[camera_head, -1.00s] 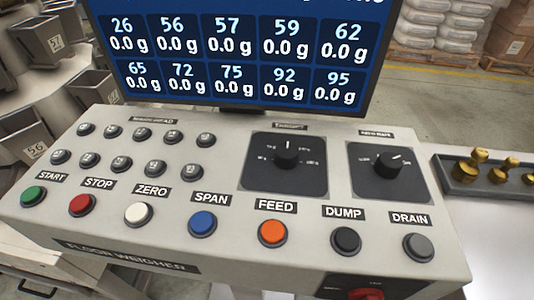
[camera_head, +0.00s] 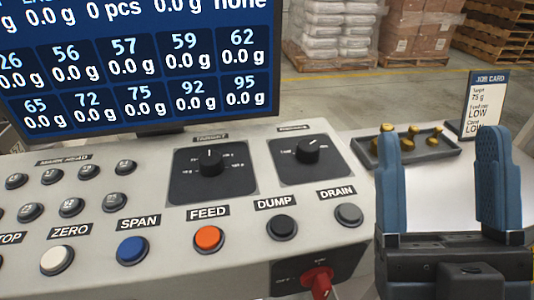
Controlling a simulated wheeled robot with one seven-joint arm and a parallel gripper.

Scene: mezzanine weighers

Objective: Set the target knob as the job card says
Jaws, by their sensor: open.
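The target knob (camera_head: 210,163) is a black dial on a dark square plate on the sloped grey panel. Its pointer stands about straight up; the small scale marks around it are too blurred to read surely. The job card (camera_head: 486,104) stands upright at the right and reads Target 75 g, with two lines below reading LOW. My gripper (camera_head: 441,150) is in the right foreground with its two blue fingers upright and wide apart, empty. It appears right of the panel and in front of the brass weights' tray, away from the knob.
A second black knob (camera_head: 308,150) sits right of the target knob. The orange FEED button (camera_head: 208,239), DUMP button (camera_head: 282,227) and DRAIN button (camera_head: 347,215) line the panel below. A red switch (camera_head: 318,281) is on the front face. A tray (camera_head: 447,152) holds brass weights. A screen (camera_head: 140,122) stands behind.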

